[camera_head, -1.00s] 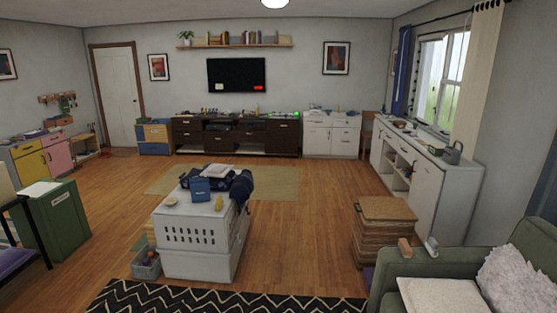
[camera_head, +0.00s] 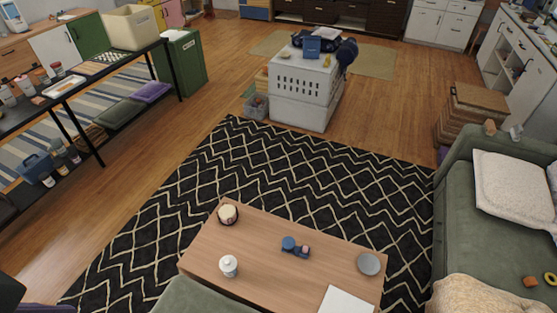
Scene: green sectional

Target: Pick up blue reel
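A small blue round object (camera_head: 289,243), which looks like the blue reel, sits near the middle of the wooden coffee table (camera_head: 240,245). Neither of my grippers shows in the head view.
A green sofa (camera_head: 455,220) stands right, a black shelf (camera_head: 85,145) left. The patterned rug (camera_head: 300,170) beyond the table is clear.

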